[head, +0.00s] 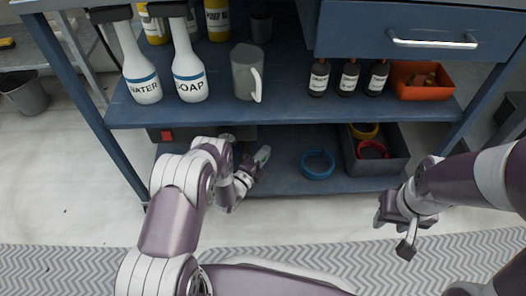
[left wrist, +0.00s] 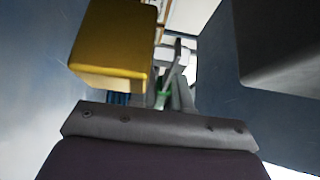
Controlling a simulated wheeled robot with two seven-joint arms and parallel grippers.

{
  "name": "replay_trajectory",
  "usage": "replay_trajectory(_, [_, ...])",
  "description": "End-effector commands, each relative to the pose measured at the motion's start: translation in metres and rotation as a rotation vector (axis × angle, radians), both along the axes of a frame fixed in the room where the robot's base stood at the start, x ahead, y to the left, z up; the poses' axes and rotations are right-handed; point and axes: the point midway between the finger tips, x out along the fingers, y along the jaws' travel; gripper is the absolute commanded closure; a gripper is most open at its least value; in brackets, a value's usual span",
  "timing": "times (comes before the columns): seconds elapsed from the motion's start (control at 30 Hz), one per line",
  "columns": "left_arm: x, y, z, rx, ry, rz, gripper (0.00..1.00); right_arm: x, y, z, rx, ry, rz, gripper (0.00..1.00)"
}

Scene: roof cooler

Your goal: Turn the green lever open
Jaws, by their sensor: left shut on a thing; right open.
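My left gripper (head: 250,170) reaches into the lower shelf space, under the middle shelf. In the left wrist view a small green piece, the green lever (left wrist: 163,99), shows at the centre between grey parts, and my left gripper (left wrist: 172,88) is shut on it. The lever's full shape and angle are hidden; the head view does not show it clearly. My right gripper (head: 396,232) is open and empty, in front of the shelf unit at the right.
The lower shelf (head: 285,180) holds a blue ring (head: 317,165) and a dark bin (head: 391,163) with rings. Above stand a WATER bottle (head: 142,88), a SOAP bottle (head: 189,85), a grey pitcher (head: 246,74) and an orange-red bin (head: 421,93). A yellow block (left wrist: 112,40) is close in the left wrist view.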

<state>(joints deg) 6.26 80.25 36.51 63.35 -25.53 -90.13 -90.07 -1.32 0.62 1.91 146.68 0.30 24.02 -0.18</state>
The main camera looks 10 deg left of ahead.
Motion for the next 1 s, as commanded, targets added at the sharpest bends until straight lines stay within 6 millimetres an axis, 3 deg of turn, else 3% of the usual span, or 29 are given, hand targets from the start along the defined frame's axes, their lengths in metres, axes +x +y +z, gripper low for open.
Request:
replay_trajectory(0.5, [-0.016,-0.003,-0.001,0.000,0.001,-0.267,1.00,0.000,0.000,-0.003,0.000,0.000,0.000,0.57])
replay_trajectory(1.0, [-0.018,-0.003,-0.001,0.000,0.002,-0.299,1.00,0.000,0.000,-0.003,0.000,0.000,0.000,0.57])
